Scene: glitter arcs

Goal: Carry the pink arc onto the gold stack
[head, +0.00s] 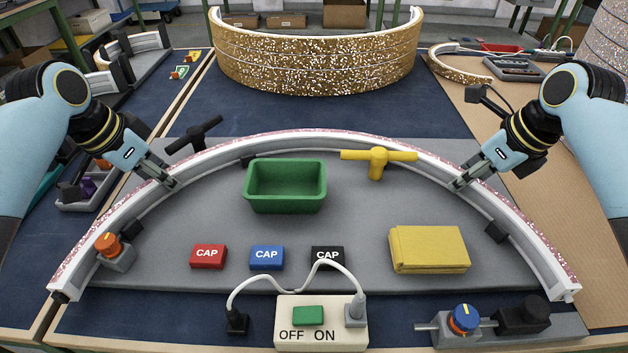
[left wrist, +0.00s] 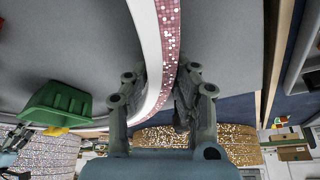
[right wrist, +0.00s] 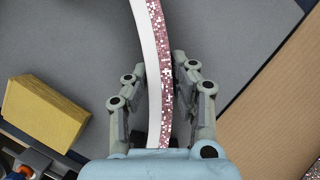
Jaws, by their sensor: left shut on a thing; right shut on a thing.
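The pink arc (head: 315,136) is a long curved strip, white inside and pink glitter outside. It spans the grey board, its ends toward the front. My left gripper (head: 168,182) is shut on its left part; the left wrist view shows the strip (left wrist: 165,60) between the fingers. My right gripper (head: 463,183) is shut on its right part; the right wrist view shows the strip (right wrist: 163,70) between the fingers. I cannot tell whether the arc touches the board. The gold stack (head: 315,68), of several gold glitter arcs, stands at the back of the blue table.
Blue table (head: 330,113) before the stack is clear. A loose gold arc (head: 455,70) lies right.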

